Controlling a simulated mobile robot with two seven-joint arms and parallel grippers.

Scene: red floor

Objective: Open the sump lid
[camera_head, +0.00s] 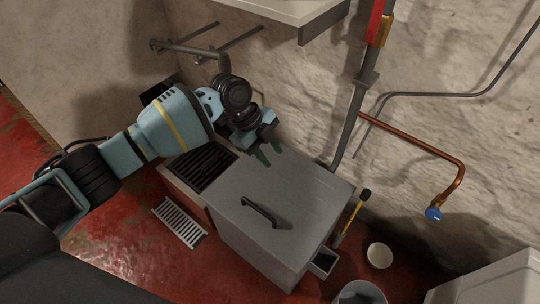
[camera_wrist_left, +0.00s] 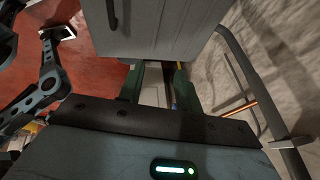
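The sump is a grey box with a flat grey lid (camera_head: 300,185) in the middle of the head view. A dark bar handle (camera_head: 262,212) stands on the lid. The lid lies flat and looks shut. My left gripper (camera_head: 270,152) is over the back left edge of the lid, away from the handle. Its two green fingers are apart with nothing between them, as the left wrist view (camera_wrist_left: 158,72) also shows. In that view the lid (camera_wrist_left: 160,25) is beyond the fingertips and the handle (camera_wrist_left: 112,14) is at the top left.
A dark slatted grate (camera_head: 205,165) adjoins the box on its left. A pale loose grate (camera_head: 180,222) lies on the red floor. A yellow-handled tool (camera_head: 350,218), a bowl (camera_head: 379,255) and a bucket (camera_head: 360,293) are at right. A grey pipe (camera_head: 350,130) runs down behind the box.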

